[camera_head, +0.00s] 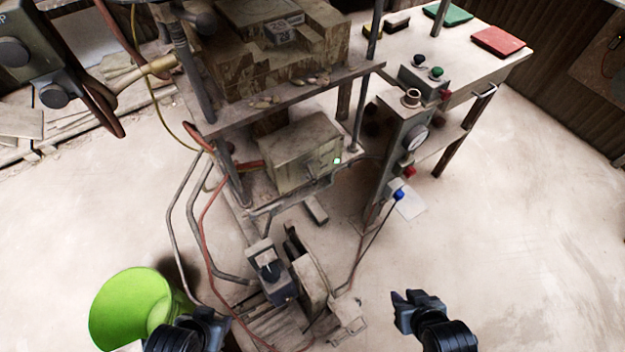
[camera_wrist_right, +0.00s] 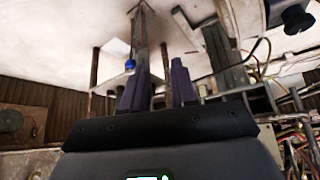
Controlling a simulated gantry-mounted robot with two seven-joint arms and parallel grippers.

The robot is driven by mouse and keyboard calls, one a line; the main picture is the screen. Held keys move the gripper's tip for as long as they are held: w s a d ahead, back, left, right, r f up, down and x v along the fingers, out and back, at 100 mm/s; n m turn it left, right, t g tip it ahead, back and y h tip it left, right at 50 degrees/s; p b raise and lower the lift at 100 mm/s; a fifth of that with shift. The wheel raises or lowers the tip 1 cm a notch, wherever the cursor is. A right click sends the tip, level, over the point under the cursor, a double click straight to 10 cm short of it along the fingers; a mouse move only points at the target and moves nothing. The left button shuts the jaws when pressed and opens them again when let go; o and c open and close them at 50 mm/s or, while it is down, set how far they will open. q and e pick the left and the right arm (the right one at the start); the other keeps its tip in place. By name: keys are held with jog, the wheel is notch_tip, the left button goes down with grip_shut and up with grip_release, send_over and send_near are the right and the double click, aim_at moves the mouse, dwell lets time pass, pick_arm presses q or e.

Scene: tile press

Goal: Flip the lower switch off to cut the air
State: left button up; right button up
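The control box (camera_head: 300,152) with a lit green lamp (camera_head: 337,161) sits on the press's lower shelf; any switch lever on it is too small to make out. Right of it, a grey post (camera_head: 390,160) carries a round gauge (camera_head: 416,138), a red part (camera_head: 410,171) and a blue part (camera_head: 398,195) low down. I cannot tell which part is the lower switch. My right gripper (camera_head: 408,298) is in front of and below the post, apart from everything. The right wrist view shows its fingers (camera_wrist_right: 158,82) spread and empty. My left gripper (camera_head: 203,318) is beside the green bucket; its fingertips are unclear.
A lime green bucket (camera_head: 130,308) stands at the lower left. Hoses (camera_head: 205,215) run down the press's left side to machinery (camera_head: 300,270) on the floor. A side table (camera_head: 462,62) holds a button box (camera_head: 424,80). The floor at right is clear.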

jog(key=w+a+t, duration=0.3)
jog(key=w, duration=0.2)
jog(key=n+t+y+p, duration=0.1)
jog(key=t+y+p, duration=0.35)
jog(key=t, duration=0.35)
send_near(313, 180)
jog(key=f, duration=0.2)
jog(key=b+x, duration=0.3)
jog(key=x, duration=0.7)
jog(key=shift+w, duration=0.35)
jog(key=shift+f, duration=0.1)
grip_shut()
